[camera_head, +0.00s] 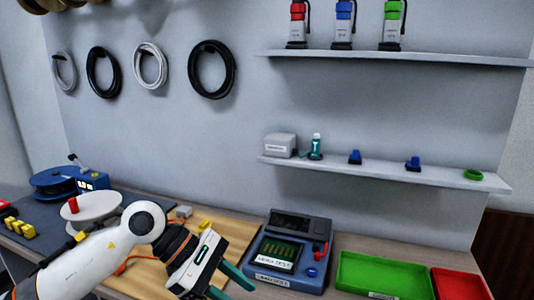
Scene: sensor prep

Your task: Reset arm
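My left arm comes in from the lower left, and its gripper (235,289) hangs over the front of the wooden work board (150,205). Its two green fingers are apart, with nothing visible between them. The fingertips are near the bottom edge of the view, left of and in front of the blue-grey test device (283,262). I cannot tell if they touch the board. My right gripper is not in view.
A green tray (345,280) and a red tray (463,292) lie at the right. A blue spool device (55,182) and yellow blocks (20,228) are at the left. Two wall shelves (460,181) (440,58) carry small items. Coiled cables (211,69) hang on the wall.

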